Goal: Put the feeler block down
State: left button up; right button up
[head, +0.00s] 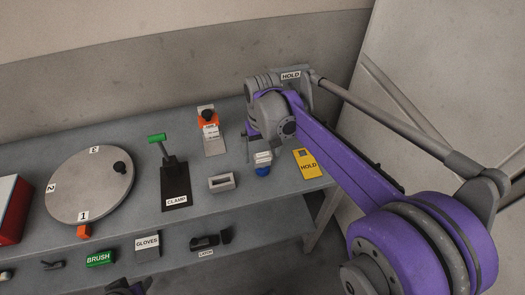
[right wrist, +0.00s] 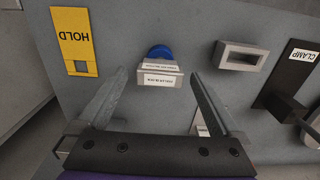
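A small pale block with a blue round part and white labels, apparently the feeler block (head: 262,158), is at the right end of the grey bench. Its label is too small to read surely. In the right wrist view the block (right wrist: 160,72) lies between and just beyond the fingertips of my right gripper (right wrist: 160,74). The fingers are spread, with a gap on each side of it. In the head view my right wrist hides most of that gripper. A dark and purple part of mine shows at the bottom edge; whether it is my left gripper's fingers is unclear.
A yellow HOLD card (head: 308,164) lies right of the block. A grey slotted piece (head: 222,183) and the black CLAMP (head: 175,187) stand to its left. An orange-topped stand (head: 211,132) is behind. A numbered disc (head: 90,186) and lower shelf items are farther left.

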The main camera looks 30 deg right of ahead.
aim_at(262, 155)
jog(key=shift+r, duration=0.3)
notch_tip(262, 155, up, 12)
jog(key=p, duration=0.2)
jog(key=s+a+f+n+t, duration=0.1)
jog(key=s+a+f+t, duration=0.1)
jog(key=s+f, duration=0.5)
jog(key=s+a+f+n+t, duration=0.1)
jog(key=s+a+f+t, duration=0.2)
jog(key=s+f, duration=0.5)
jog(key=shift+s+a+n+p, duration=0.25)
jog(key=shift+a+n+p, duration=0.1)
jog(key=shift+a, duration=0.55)
jog(key=shift+s+r, duration=0.1)
